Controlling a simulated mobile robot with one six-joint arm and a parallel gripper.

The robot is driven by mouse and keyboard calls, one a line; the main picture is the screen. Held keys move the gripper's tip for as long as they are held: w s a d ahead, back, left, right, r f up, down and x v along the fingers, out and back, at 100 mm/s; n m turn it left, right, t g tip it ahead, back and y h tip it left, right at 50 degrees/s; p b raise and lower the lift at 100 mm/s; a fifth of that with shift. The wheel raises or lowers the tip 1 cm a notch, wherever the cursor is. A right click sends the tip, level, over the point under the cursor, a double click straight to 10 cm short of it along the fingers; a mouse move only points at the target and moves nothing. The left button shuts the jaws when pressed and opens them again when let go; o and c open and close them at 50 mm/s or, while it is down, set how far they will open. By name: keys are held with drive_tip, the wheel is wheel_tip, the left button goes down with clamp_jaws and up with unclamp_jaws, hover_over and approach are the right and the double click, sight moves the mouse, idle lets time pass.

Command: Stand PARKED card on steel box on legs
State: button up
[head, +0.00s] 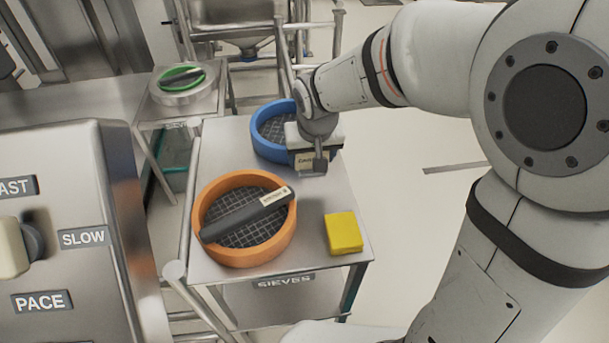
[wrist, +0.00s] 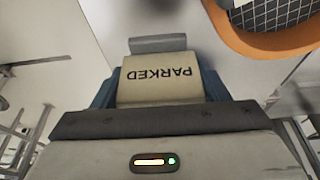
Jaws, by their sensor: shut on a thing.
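My gripper (head: 319,161) is above the back right of the sieve table, beside the blue sieve. It is shut on the PARKED card (wrist: 160,85), a cream card whose lettering reads upside down in the wrist view. A grey strip (wrist: 158,44) runs along the card's far edge. In the head view the card (head: 305,160) is partly hidden by my gripper; I cannot tell if it touches the tabletop. A large steel box (head: 75,200) with FAST, SLOW and PACE labels fills the left of the head view; its legs are not clearly seen.
The steel table (head: 220,155) marked SIEVES bears a blue sieve (head: 262,151), an orange sieve (head: 207,240) with a dark labelled bar (head: 240,215) across it, and a yellow block (head: 343,232). A smaller stand (head: 150,118) behind holds a green-ringed sieve (head: 162,90). Floor at right is clear.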

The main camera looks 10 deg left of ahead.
drive_tip(key=shift+f+b, duration=0.35)
drive_tip(key=shift+f, duration=2.6)
drive_tip(key=shift+f, duration=0.15)
drive_tip(key=o, duration=1)
